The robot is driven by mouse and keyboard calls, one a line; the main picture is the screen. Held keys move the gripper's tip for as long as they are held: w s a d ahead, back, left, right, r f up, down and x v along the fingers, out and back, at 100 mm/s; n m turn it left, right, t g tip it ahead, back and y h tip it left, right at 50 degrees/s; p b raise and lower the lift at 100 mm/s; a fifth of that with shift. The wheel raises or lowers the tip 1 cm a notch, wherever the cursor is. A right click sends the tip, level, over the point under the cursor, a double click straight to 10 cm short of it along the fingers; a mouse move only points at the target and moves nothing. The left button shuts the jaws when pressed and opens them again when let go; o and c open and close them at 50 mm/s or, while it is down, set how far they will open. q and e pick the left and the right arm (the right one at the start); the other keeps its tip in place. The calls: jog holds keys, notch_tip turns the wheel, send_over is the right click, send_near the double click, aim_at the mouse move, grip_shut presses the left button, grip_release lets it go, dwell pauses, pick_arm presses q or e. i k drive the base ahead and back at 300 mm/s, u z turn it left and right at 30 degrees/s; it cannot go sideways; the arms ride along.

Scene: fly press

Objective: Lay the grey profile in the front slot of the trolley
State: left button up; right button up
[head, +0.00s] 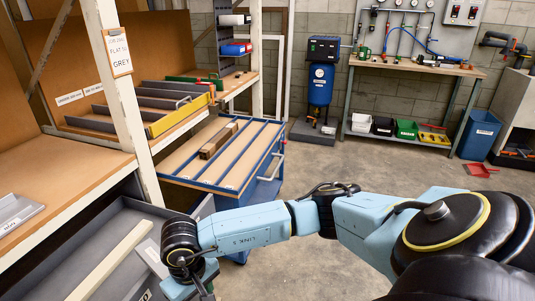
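Several grey profiles (158,102) lie on the wooden shelf at the left, between a yellow-edged piece (180,118) and a green one behind. The blue trolley (277,147) stands beyond my arm, its wooden top split into long slots by blue dividers. A brown bar (218,140) lies in one slot; the others I can see look empty. My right arm reaches from the right across the picture to the lower left. Its gripper (194,287) is at the bottom edge, short of the trolley and partly cut off, so its fingers are unclear. My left gripper is out of view.
A hanging clipboard (117,50) reads "FLAT" and "GREY". A white upright post (128,105) stands between shelf bays. A grey trough (62,235) at the lower left holds a long pale bar (110,262).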

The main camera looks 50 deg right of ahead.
aim_at(259, 149)
jog(key=z, duration=2.35)
jog(key=i, duration=3.35)
jog(key=u, duration=2.85)
